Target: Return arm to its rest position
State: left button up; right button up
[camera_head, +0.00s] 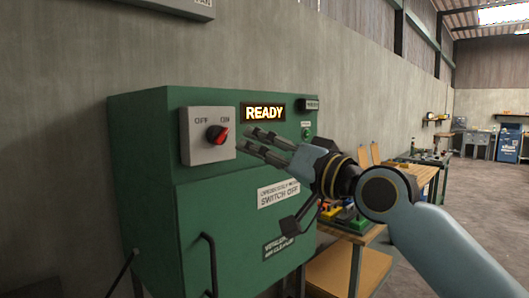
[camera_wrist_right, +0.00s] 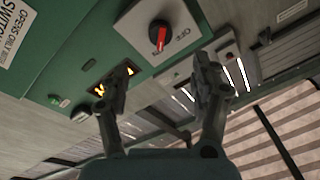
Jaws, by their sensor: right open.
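My right gripper (camera_head: 266,145) is open and empty in front of the green machine (camera_head: 150,165) in the head view. Its fingers point left, a little right of the red knob (camera_head: 217,135) on the grey switch plate (camera_head: 200,150). In the right wrist view the two fingers of my right gripper (camera_wrist_right: 164,82) stand apart with nothing between them. The red knob (camera_wrist_right: 159,37) lies beyond the fingertips, apart from them. A lit display (camera_head: 263,112) on the machine reads READY. My left gripper is not in view.
A wooden workbench (camera_head: 425,173) with tools stands right of the machine, behind my right arm. A black door handle (camera_head: 210,262) is on the machine's lower front. Open concrete floor (camera_head: 485,200) lies at the right.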

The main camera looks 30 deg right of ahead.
jog(key=shift+f, duration=0.1)
jog(key=d+f+m+g+h+b, duration=0.3)
jog(key=f+b, duration=0.5)
jog(key=f, duration=2.4)
jog(key=s+d+f+g+h+b, duration=0.1)
jog(key=s+d+f+g+b, duration=0.3)
jog(key=f, duration=0.9)
jog(key=s+a+f+g+h, duration=0.1)
jog(key=s+f, duration=0.5)
jog(key=f, duration=0.7)
jog(key=s+d+f+n+g+h+b, duration=0.15)
jog(key=s+f+g+b, duration=0.3)
jog(key=s+f, duration=1.6)
jog(key=s+f+n+g, duration=0.2)
jog(key=s+f, duration=0.3)
jog(key=s, duration=0.5)
jog(key=s+f+n+g, duration=0.3)
jog(key=s+f, duration=0.2)
jog(key=s, duration=0.6)
jog(key=shift+h+b, duration=0.3)
jog(key=shift+h, duration=0.15)
